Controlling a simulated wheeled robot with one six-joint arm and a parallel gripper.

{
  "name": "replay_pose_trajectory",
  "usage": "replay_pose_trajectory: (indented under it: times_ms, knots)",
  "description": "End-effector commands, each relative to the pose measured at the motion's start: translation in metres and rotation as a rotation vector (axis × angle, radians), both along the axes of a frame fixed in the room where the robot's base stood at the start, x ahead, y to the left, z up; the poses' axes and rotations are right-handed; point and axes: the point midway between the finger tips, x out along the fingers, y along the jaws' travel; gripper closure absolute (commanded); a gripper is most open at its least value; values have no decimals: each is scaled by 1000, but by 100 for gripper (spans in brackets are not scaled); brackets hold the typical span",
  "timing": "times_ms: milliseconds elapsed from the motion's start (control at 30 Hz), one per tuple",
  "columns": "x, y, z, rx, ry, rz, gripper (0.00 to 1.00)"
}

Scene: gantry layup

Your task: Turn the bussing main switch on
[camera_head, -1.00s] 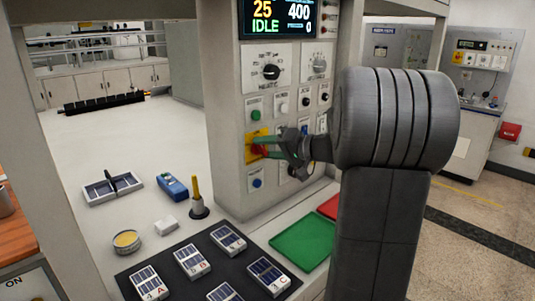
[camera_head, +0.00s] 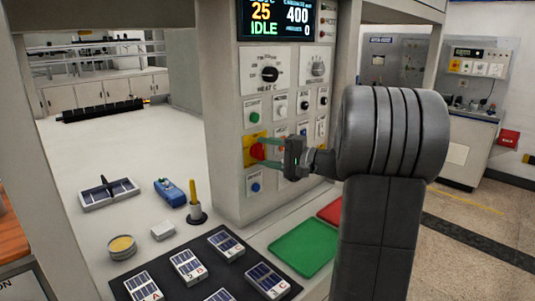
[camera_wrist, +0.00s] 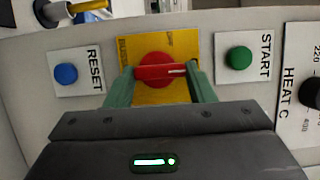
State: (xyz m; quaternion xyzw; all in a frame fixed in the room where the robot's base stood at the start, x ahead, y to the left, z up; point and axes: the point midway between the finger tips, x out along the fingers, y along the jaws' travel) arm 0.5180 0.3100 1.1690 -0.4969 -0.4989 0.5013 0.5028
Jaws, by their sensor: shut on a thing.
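The main switch is a red rotary knob (camera_wrist: 160,70) on a yellow plate (camera_wrist: 158,45), with a pale line across the knob. In the head view the red knob (camera_head: 257,151) sits on the front of the control column, below the green button. My gripper (camera_head: 270,148) reaches it from the right. In the wrist view its two green fingers (camera_wrist: 162,76) stand on either side of the knob and are shut on it.
The green START button (camera_wrist: 239,58) and blue RESET button (camera_wrist: 66,74) sit close on either side of the knob. The HEAT C dial (camera_head: 270,74) is above. A green tray (camera_head: 302,247) and a dark mat (camera_head: 180,255) with several solar cells lie below.

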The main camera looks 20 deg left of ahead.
Motion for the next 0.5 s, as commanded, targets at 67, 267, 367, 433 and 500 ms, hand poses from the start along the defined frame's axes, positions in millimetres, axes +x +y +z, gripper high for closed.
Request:
replay_pose_trajectory:
  times_ms: [67, 267, 367, 433, 500]
  knots:
    - [0, 0, -1, 1, 7, -1, 74]
    - [0, 0, -1, 2, 9, -1, 74]
    - [0, 0, -1, 1, 9, -1, 74]
    - [0, 0, -1, 1, 9, -1, 45]
    - [0, 0, -1, 1, 8, -1, 31]
